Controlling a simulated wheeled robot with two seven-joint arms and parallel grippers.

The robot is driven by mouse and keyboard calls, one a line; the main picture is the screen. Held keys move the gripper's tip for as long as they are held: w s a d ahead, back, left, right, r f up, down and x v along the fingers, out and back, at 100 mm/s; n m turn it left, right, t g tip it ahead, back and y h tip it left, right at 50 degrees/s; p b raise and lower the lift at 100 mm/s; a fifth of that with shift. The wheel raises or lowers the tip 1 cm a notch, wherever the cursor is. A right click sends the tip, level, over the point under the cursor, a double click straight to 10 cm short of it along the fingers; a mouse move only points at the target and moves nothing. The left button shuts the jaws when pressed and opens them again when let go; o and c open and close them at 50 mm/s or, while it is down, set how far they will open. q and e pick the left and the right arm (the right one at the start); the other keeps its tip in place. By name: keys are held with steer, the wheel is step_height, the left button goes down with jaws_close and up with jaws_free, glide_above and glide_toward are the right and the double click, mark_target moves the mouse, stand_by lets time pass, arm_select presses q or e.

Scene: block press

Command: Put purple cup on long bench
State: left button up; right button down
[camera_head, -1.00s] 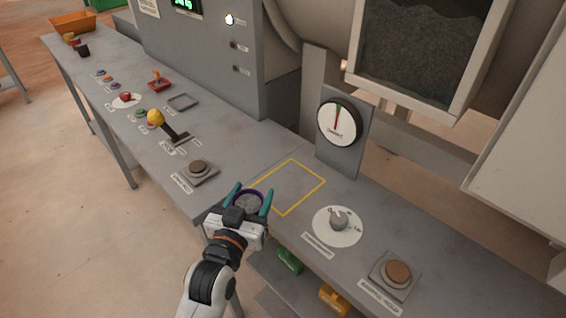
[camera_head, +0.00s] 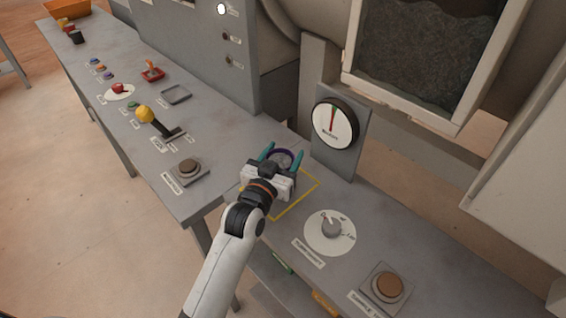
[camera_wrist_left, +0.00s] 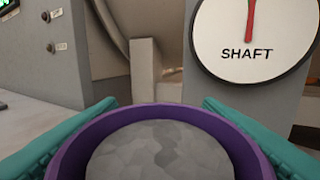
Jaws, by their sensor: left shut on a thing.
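The purple cup (camera_wrist_left: 236,140) is between the teal fingers of my left gripper (camera_head: 281,155), which is shut on it. The cup holds grey material. In the head view its purple rim (camera_head: 289,152) shows just beyond the gripper, over the yellow outlined square. I cannot tell whether its base touches the bench, as the gripper hides it. The long grey bench (camera_head: 222,130) runs from the upper left to the lower right. My right gripper is not in view.
A gauge (camera_head: 335,122) on an upright plate stands close behind the cup. A dial (camera_head: 331,228) and a round brown button (camera_head: 387,286) are to the right. A button (camera_head: 188,167), a yellow-knobbed lever (camera_head: 146,114) and an empty square frame (camera_head: 176,94) are to the left.

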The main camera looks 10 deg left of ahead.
arm_select(q)
step_height(320, 180, down, 2)
steer(key=shift+f, duration=0.1)
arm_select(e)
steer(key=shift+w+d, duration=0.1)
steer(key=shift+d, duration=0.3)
arm_select(q)
steer(key=shift+f, duration=0.15)
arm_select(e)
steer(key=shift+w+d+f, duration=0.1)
arm_select(q)
steer(key=o, duration=1)
steer(key=shift+o, duration=0.2)
steer(key=s, duration=0.4)
steer(key=s+a, duration=0.1)
steer(key=s, duration=0.3)
steer(key=s+a+b, duration=0.1)
steer(key=s, duration=0.3)
steer(key=shift+a, duration=0.15)
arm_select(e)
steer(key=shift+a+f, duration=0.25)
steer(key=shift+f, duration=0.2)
